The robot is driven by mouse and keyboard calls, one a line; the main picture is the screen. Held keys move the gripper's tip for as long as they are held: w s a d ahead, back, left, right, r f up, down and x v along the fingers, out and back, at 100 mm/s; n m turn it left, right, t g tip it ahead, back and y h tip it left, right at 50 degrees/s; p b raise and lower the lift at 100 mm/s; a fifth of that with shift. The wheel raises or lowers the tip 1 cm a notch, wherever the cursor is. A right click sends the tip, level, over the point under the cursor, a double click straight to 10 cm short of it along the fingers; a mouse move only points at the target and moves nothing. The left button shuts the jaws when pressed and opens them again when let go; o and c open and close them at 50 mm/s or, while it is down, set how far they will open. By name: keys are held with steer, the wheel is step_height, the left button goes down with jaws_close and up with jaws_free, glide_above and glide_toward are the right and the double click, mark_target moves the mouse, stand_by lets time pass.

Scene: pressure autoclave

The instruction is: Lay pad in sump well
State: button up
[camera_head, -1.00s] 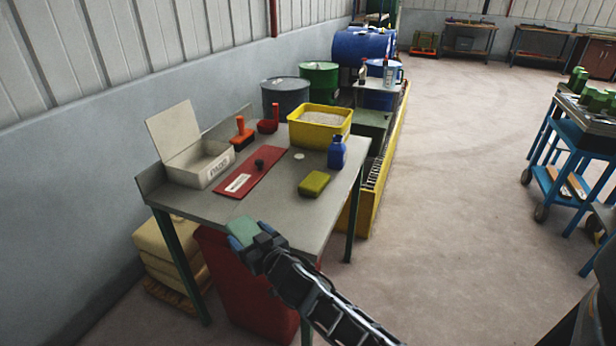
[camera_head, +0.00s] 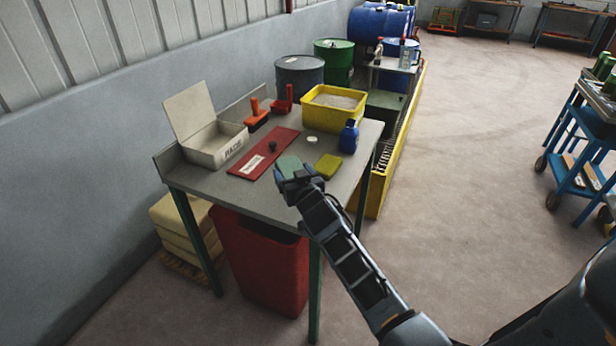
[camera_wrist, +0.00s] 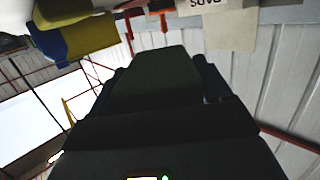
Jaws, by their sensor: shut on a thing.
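My gripper (camera_head: 297,184) is shut on a green pad (camera_head: 289,165). It holds the pad by the table's front edge, left of the olive-yellow block. The pad's height above the table is hard to tell. In the wrist view the dark green pad (camera_wrist: 158,75) stands out between the fingers. A long yellow-sided trough with a grating (camera_head: 402,140) runs along the floor beyond the table. I cannot make out a separate sump well in it. An open white box marked PADS (camera_head: 218,147) stands on the table's left side.
A red bin (camera_head: 262,262) stands underneath. Open floor lies right; a blue cart (camera_head: 575,150) stands there.

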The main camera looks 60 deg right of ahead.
steer(key=shift+f+p, duration=0.45)
steer(key=shift+f, duration=1.3)
steer(key=shift+f+b, duration=2.1)
steer(key=shift+f, duration=0.45)
steer(key=shift+f, duration=0.1)
steer(key=shift+f, duration=0.1)
steer(key=o, duration=1)
steer(key=shift+c, duration=0.2)
steer(key=shift+r, duration=0.3)
steer(key=b+v, duration=0.1)
steer(key=v, duration=1.1)
steer(key=shift+f, duration=0.2)
